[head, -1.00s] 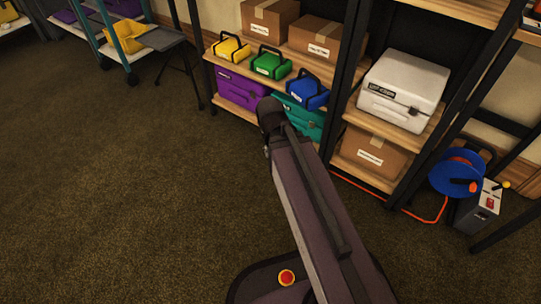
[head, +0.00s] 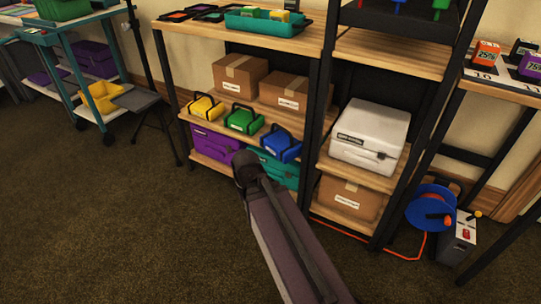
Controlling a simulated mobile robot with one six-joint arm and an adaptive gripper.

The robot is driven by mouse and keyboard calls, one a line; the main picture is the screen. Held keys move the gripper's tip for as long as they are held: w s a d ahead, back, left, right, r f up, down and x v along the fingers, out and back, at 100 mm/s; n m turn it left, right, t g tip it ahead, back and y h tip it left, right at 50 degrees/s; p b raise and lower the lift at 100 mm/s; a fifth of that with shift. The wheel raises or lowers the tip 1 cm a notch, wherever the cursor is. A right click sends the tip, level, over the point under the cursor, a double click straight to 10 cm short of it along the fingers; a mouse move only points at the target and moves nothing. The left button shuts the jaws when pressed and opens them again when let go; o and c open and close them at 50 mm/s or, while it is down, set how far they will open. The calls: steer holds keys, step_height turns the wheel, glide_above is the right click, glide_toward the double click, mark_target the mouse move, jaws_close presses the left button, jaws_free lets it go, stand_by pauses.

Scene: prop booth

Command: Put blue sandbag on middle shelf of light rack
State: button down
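The blue sandbag (head: 283,147), with a dark handle, sits at the front right of a wooden shelf in a black-framed rack. A green sandbag (head: 243,121) and a yellow one (head: 205,107) stand to its left on the same shelf. My arm reaches up from the bottom of the head view, and its dark joint shows just in front of the lower shelf. My gripper is not visible. No rack is clearly labelled as the light rack, so I cannot tell which it is.
Cardboard boxes (head: 239,76) stand behind the sandbags; purple (head: 214,143) and teal (head: 272,168) cases sit below. To the right are a white case (head: 371,133), a blue cable reel (head: 431,208) and an orange cable on the floor. A teal cart (head: 78,72) stands left. Carpet in front is clear.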

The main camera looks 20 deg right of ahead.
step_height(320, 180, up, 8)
steer(key=p, duration=0.7)
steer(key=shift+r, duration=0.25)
